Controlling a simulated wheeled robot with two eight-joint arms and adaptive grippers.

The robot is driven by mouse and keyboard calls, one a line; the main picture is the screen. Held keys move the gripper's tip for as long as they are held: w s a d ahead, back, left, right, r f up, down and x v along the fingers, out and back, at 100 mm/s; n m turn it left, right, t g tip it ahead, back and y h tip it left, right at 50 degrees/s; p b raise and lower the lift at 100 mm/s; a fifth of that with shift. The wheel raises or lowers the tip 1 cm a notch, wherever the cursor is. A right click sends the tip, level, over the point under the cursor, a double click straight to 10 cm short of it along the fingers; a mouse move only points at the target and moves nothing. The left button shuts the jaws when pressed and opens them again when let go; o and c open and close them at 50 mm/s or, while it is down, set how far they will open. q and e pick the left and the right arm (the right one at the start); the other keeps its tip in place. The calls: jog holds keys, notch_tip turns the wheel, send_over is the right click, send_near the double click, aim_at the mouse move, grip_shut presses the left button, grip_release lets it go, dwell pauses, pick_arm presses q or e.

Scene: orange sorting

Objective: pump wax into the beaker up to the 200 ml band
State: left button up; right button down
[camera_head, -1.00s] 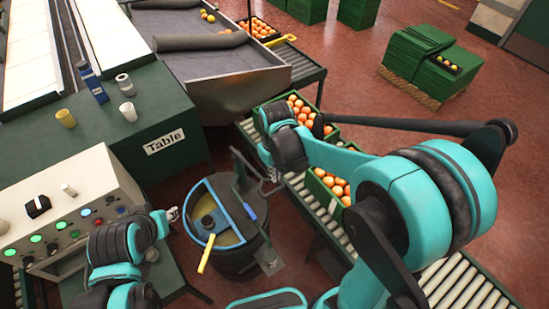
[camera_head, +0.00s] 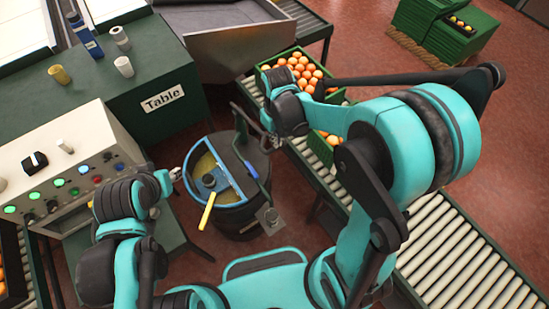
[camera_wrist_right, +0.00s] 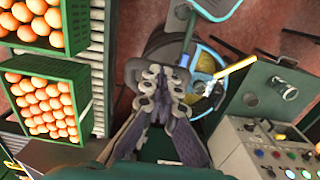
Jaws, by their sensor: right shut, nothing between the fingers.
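The dark wax drum (camera_head: 240,215) stands on the floor with a blue rim, a half-open top and a yellow-handled tool (camera_head: 207,211). A dark pump frame with a blue grip (camera_head: 251,170) rises at its right side. My right gripper (camera_head: 268,141) is beside this frame, pointing down; in the right wrist view (camera_wrist_right: 165,78) its fingers are shut and empty. My left gripper (camera_head: 175,174) is just left of the drum rim; its fingers are too small to read. A small clear vessel (camera_wrist_right: 285,88), perhaps the beaker, stands on a green bench in the right wrist view; its level is unreadable.
A control panel (camera_head: 65,165) with lit buttons stands at the left. Behind it, the green table (camera_head: 150,75) carries several cups and a blue bottle. Crates of oranges (camera_head: 297,58) sit on a roller conveyor (camera_head: 440,245) to the right, close to my right arm.

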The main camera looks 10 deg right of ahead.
dwell(0.4)
notch_tip(320, 180, down, 16)
jog(key=b, duration=1.4)
notch_tip(320, 180, up, 16)
jog(key=p, duration=1.2)
jog(key=shift+r+p, duration=0.15)
jog(key=shift+p, duration=0.2)
jog(key=shift+f, duration=0.25)
notch_tip(320, 180, down, 15)
jog(key=b, duration=1.3)
notch_tip(320, 180, up, 16)
jog(key=p, duration=1.2)
jog(key=shift+f, duration=0.25)
jog(key=shift+f, duration=0.1)
